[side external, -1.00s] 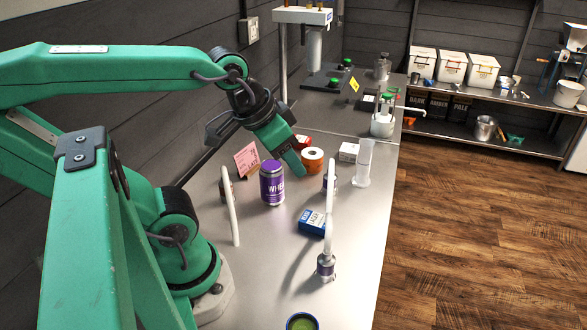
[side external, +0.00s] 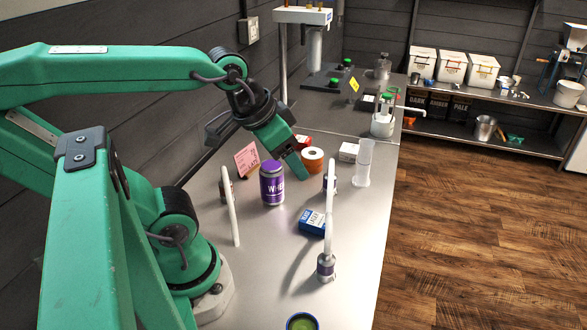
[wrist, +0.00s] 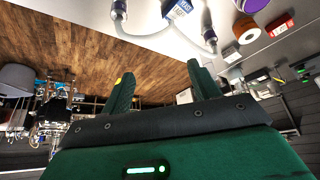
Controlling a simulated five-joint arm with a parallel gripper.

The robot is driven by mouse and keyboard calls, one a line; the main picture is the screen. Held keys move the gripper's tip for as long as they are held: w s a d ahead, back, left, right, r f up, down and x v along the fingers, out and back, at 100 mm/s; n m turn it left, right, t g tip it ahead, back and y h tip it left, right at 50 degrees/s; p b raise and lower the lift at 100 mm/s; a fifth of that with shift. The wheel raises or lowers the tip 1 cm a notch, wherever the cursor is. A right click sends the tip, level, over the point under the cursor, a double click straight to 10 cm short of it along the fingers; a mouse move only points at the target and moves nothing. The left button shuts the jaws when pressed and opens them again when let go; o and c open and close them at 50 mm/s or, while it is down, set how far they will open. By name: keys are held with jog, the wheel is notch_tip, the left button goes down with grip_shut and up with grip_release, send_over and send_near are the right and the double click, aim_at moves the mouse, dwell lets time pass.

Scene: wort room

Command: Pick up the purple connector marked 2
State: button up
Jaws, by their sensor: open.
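Two connectors with purple bands sit at the ends of a white arched hose on the steel bench: a near one (side external: 326,266) and a far one (side external: 330,184). In the wrist view, two connectors show at the top, one at the left (wrist: 119,10) and one at the right (wrist: 211,37). I cannot read a number on any of them. My gripper (side external: 301,172) is above the bench beside the orange-and-white roll, apart from the connectors. In the wrist view, my gripper (wrist: 162,69) has its two fingers well apart with nothing between them.
A purple can (side external: 272,184) stands left of the far connector. Another white hose (side external: 233,212), the orange-and-white roll (side external: 313,158), a pink card (side external: 247,159) and a clear cylinder (side external: 363,164) stand around. The front right of the bench is fairly clear.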

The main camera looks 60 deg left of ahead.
jog(key=shift+w, duration=0.1)
jog(key=m+g, duration=0.4)
send_near(332, 170)
jog(key=s+d, duration=0.2)
jog(key=d, duration=0.2)
jog(key=shift+m+g, duration=0.7)
jog(key=shift+m, duration=0.2)
jog(key=w+a+f, duration=0.1)
jog(key=f, duration=0.1)
jog(key=w+a+f, duration=0.1)
jog(key=f, duration=0.1)
jog(key=w+a+f, duration=0.1)
jog(key=f, duration=0.1)
jog(key=shift+w+a+f, duration=0.1)
jog(key=shift+a+f, duration=0.05)
jog(key=shift+a, duration=0.2)
jog(key=shift+w+a+f, duration=0.15)
jog(key=shift+a+f, duration=0.1)
jog(key=shift+f, duration=1.5)
